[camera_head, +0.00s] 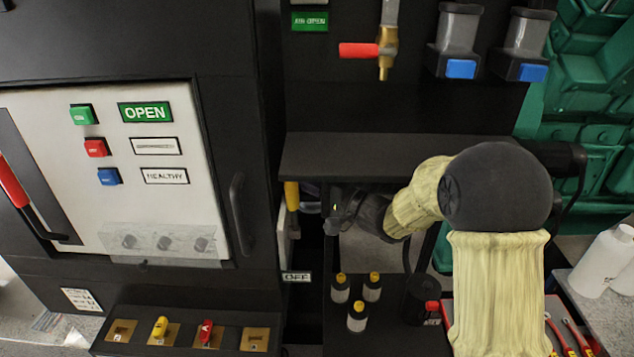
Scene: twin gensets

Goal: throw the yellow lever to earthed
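A yellow lever (292,196) stands upright in the gap between the black cabinet and the bench, under a dark shelf. A small plate below it (297,277) reads OFF. My gripper (337,210) is dark, at the end of my cream-covered arm, just right of the lever and under the shelf. A gap shows between them in the picture; their depth is unclear. The fingers are small and in shadow, so I cannot tell whether they are open or shut.
The cabinet's white panel (60,160) has coloured buttons and a red handle (14,182). Low sockets hold a yellow key (160,327) and a red key (205,332). Three yellow-topped bottles (356,316) stand below my gripper. The shelf (400,155) overhangs it.

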